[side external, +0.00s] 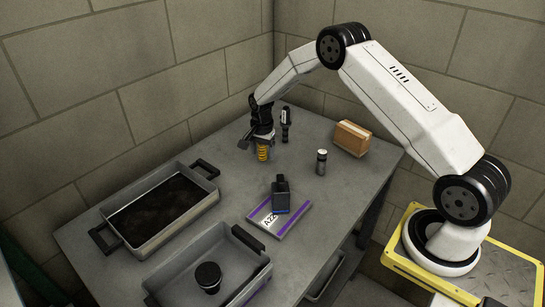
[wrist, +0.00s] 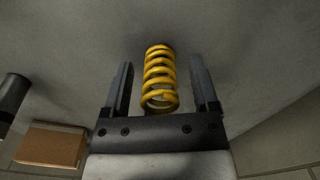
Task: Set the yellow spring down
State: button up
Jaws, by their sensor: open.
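The yellow spring (wrist: 160,78) stands between the two fingers of my gripper (wrist: 162,85) in the wrist view, with a visible gap on each side. The fingers are open and apart from it. In the side view the yellow spring (side external: 263,153) is upright at the grey table's (side external: 225,180) surface, directly below my gripper (side external: 256,143). Its base appears to rest on the table, though the exact contact is too small to tell.
A black tool (side external: 286,124) stands behind the spring. A small dark bottle (side external: 321,162) and a cardboard box (side external: 352,138) stand to the right. Two grey trays, one with dark contents (side external: 147,247) and one with a black cup (side external: 253,280), fill the front left.

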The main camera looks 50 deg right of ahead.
notch_tip(320, 180, up, 12)
jog(key=shift+r, duration=0.1)
dwell(0.5)
dwell(0.5)
jog(key=shift+s+a+r, duration=0.1)
jog(key=shift+s+a, duration=0.15)
jog(key=s+a+n+t, duration=0.1)
jog(key=s+a+n, duration=0.3)
jog(key=s, duration=0.4)
jog(key=s+a+r+n, duration=0.1)
jog(key=s+a+n, duration=0.3)
jog(key=s+n, duration=0.2)
jog(key=s+a+n+t, duration=0.1)
jog(key=s+a+n, duration=0.3)
jog(key=s, duration=0.7)
jog(key=shift+a+r+n+t, duration=0.25)
jog(key=shift+r+n+t, duration=0.05)
jog(key=shift+n, duration=0.2)
